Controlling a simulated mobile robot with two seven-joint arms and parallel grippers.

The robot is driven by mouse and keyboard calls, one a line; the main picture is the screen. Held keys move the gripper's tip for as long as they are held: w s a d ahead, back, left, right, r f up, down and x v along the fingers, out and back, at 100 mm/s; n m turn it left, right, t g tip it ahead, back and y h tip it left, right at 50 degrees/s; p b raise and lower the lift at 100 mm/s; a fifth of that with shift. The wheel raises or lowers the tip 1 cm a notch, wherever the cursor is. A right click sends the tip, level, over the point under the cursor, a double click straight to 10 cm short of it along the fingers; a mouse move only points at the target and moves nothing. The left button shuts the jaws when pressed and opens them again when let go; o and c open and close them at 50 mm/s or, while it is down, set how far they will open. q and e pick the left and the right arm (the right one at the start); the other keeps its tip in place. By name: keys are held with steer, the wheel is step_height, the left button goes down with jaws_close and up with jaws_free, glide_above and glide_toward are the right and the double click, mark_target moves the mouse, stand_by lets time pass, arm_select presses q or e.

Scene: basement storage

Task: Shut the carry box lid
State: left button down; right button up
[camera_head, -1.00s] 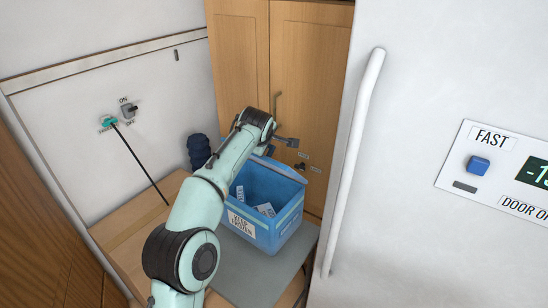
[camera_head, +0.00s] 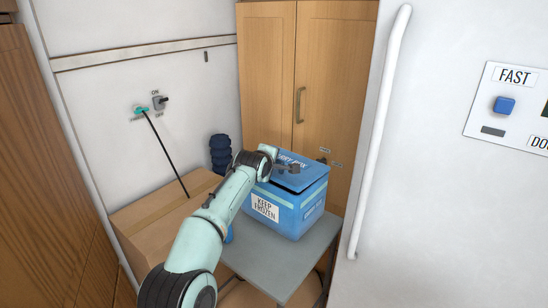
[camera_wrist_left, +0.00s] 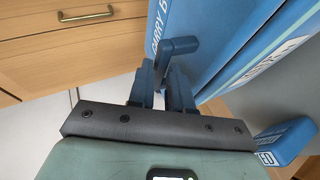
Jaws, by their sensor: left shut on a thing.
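The blue carry box (camera_head: 290,212) with a "KEEP FROZEN" label stands on a grey table. Its blue lid (camera_head: 308,178), lettered on top, lies over the opening and hides the inside. I cannot tell whether it sits fully flush. My left gripper (camera_head: 290,169) is at the lid in the head view. In the left wrist view, the gripper (camera_wrist_left: 165,75) is shut on a dark blue grip piece (camera_wrist_left: 182,46) at the lid, beside the lettered lid face (camera_wrist_left: 190,20). My right gripper is in neither view.
A grey table (camera_head: 280,262) carries the box. A cardboard box (camera_head: 150,225) stands to the left. A dark blue ribbed object (camera_head: 220,153) is behind. Wooden cabinet doors (camera_head: 335,75) rise behind the box, and a white door with a long handle (camera_head: 380,130) is close on the right.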

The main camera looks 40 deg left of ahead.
arm_select(q)
steer(key=shift+s+f, duration=0.15)
steer(key=shift+f, duration=0.6)
steer(key=shift+s+d+f, duration=0.1)
steer(key=c, duration=1.4)
jaws_free()
steer(key=shift+w+f, duration=0.1)
steer(key=shift+w, duration=0.1)
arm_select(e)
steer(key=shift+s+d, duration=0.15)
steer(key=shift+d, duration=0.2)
arm_select(q)
steer(key=shift+r, duration=0.2)
steer(key=shift+s+d+r, duration=0.2)
steer(key=shift+s+r, duration=0.1)
steer(key=shift+s, duration=0.15)
steer(key=b+v, duration=0.1)
steer(key=v, duration=1.1)
steer(key=shift+b, duration=0.35)
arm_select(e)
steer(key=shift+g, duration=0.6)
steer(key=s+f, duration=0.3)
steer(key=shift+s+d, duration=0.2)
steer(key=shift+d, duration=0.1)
